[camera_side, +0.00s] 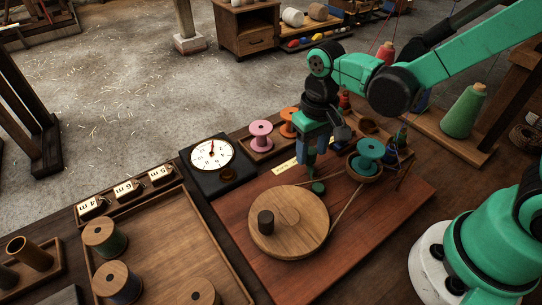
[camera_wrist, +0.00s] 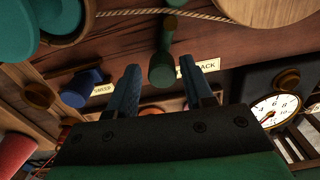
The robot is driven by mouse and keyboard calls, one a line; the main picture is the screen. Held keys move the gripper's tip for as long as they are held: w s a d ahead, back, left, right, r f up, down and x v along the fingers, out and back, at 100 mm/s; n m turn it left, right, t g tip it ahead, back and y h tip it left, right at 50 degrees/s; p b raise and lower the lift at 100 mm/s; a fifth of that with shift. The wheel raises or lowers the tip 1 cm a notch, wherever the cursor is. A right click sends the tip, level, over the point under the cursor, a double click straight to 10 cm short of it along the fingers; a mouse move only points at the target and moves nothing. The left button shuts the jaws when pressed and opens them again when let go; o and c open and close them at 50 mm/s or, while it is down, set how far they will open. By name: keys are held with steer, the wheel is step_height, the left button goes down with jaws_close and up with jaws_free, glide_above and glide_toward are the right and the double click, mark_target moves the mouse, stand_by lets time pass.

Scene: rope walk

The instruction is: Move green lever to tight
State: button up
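The green lever (camera_wrist: 162,68) stands between my gripper's two blue fingers in the wrist view, with a gap to each finger. Its round green end (camera_side: 318,187) shows just below my gripper in the side view. My gripper (camera_wrist: 159,66) is open. In the side view my gripper (camera_side: 310,172) hangs over the board, near the lever. The lever is beside the plate ending in "ACK" (camera_wrist: 207,66), whose start is hidden by a finger. Another plate (camera_wrist: 102,89), probably "TIGHT", is at the left and partly covered.
A blue peg-like part (camera_wrist: 84,89) sits left of my fingers. A round wooden wheel (camera_side: 290,240) and a teal spool (camera_side: 369,152) are linked by cord. The dial (camera_side: 212,154) stands left of my gripper, with pink (camera_side: 261,134) and orange spools behind.

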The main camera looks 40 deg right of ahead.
steer(key=shift+r, duration=3.35)
steer(key=s+d+r+t, duration=0.3)
steer(key=d+t, duration=0.2)
steer(key=t, duration=0.2)
steer(key=shift+n, duration=0.3)
